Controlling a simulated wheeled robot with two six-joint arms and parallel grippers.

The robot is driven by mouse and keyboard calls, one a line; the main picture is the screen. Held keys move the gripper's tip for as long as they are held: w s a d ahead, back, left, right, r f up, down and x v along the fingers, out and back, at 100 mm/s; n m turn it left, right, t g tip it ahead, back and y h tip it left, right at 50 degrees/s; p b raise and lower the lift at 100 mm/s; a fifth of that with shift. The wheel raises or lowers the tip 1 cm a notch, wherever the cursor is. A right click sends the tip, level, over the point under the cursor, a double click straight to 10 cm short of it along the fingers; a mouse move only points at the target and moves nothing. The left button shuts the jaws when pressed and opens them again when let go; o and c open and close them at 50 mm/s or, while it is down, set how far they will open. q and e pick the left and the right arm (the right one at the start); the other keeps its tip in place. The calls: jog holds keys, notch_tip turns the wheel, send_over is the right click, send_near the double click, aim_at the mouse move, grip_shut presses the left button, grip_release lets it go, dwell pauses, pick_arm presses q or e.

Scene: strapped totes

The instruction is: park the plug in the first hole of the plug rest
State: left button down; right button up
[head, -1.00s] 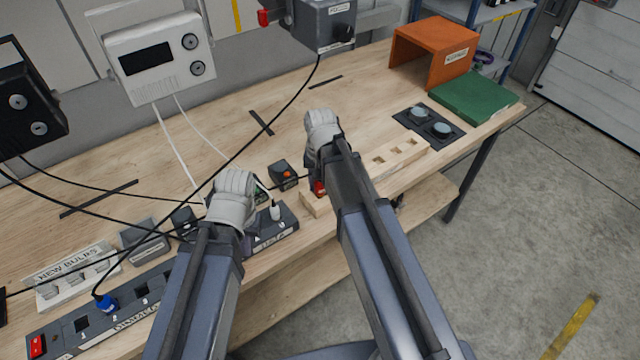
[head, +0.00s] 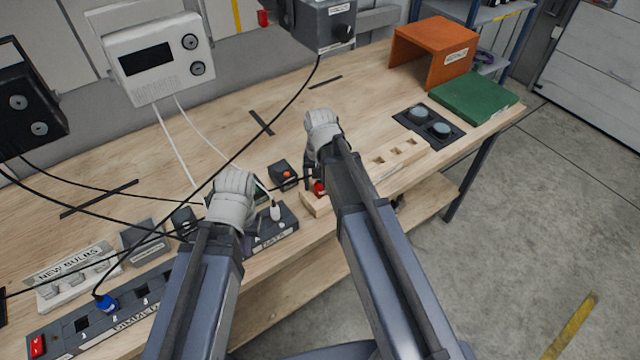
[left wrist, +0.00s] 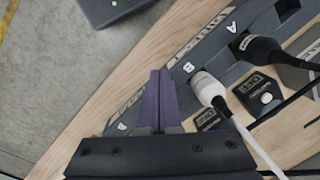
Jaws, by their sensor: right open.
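The plug rest (head: 428,152) is a long pale wooden block with square holes along its top, near the table's front edge. A red plug (head: 319,188) sits at the rest's left end, at the first hole, with a dark cord running left from it. How deep it sits cannot be seen. My right gripper (head: 314,180) is open right at the red plug; its fingers are mostly hidden behind my wrist. My left gripper (left wrist: 160,98) has its purple fingers together and empty, above the strip's front edge beside a white plug (left wrist: 207,88).
A socket strip (head: 284,228) runs along the front edge, with a black plug (left wrist: 255,46) in it. A small box with an orange button (head: 283,173) stands left of the rest. Black cables cross the left of the table. Right lie a dark pad (head: 428,127) and a green board (head: 474,97).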

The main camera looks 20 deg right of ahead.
notch_tip(320, 180, up, 8)
jog(key=p, duration=0.7)
jog(key=shift+f, duration=0.15)
pick_arm(q)
notch_tip(320, 180, up, 8)
jog(key=shift+f, duration=0.2)
pick_arm(e)
jog(key=shift+f, duration=0.1)
pick_arm(q)
notch_tip(320, 180, down, 6)
jog(key=b, duration=0.5)
jog(key=shift+f+b, duration=0.1)
jog(key=shift+b, duration=0.3)
pick_arm(e)
jog(key=s+a+f+n, duration=0.2)
jog(key=s+a+n, duration=0.1)
jog(key=s, duration=0.1)
jog(key=s+a+f+n, duration=0.2)
jog(key=s+a, duration=0.2)
jog(key=s, duration=0.1)
jog(key=s+a+f+n+h, duration=0.1)
jog(key=s+a+f+n, duration=0.1)
jog(key=s, duration=0.3)
jog(key=shift+s+a+n, duration=0.15)
jog(key=shift+a+n, duration=0.5)
jog(key=shift+n, duration=0.15)
jog(key=shift+a+r, duration=0.1)
